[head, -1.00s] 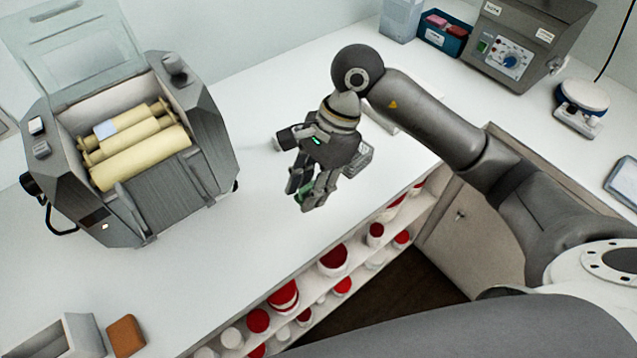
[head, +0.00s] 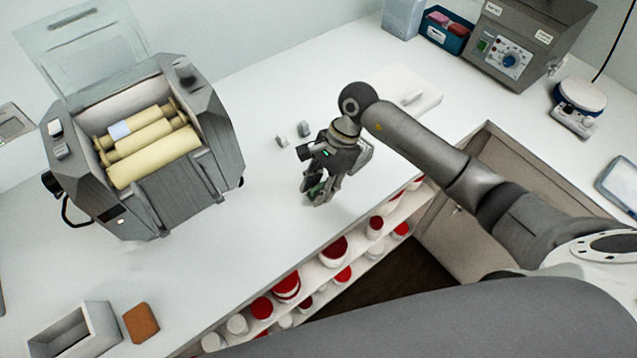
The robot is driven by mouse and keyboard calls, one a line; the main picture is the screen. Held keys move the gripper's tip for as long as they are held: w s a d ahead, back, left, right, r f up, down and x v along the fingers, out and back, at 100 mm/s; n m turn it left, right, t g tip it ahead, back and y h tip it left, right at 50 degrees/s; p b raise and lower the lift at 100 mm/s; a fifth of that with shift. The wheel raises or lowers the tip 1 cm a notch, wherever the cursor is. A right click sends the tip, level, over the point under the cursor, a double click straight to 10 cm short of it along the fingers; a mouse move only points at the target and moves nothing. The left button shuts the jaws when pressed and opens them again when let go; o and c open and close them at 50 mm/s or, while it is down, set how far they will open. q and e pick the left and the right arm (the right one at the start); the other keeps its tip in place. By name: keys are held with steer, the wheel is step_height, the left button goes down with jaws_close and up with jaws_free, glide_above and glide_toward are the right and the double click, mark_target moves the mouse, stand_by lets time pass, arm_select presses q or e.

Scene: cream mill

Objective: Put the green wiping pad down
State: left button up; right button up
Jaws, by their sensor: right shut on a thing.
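Most of the pad is hidden by the fingers. The right gripper is shut on it and points down, low over the white counter (head: 265,225) near its front edge. I cannot tell whether the pad touches the counter. My left gripper is not in view.
A three-roll mill (head: 150,150) with cream rollers stands to the left. Small grey pieces (head: 303,129) and a white board (head: 420,98) lie behind the gripper. A grey bin (head: 75,335) and a brown block (head: 141,323) sit at front left. Shelves with red-lidded jars (head: 334,250) lie below the counter edge.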

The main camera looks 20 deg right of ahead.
steer(key=shift+f, duration=0.1)
steer(key=shift+f, duration=0.15)
steer(key=o, duration=0.9)
steer(key=shift+r, duration=0.3)
steer(key=shift+w+d+r, duration=0.15)
steer(key=shift+r, duration=0.05)
steer(key=b+v, duration=0.3)
steer(key=v, duration=0.8)
steer(key=shift+r, duration=0.25)
steer(key=shift+f, duration=0.1)
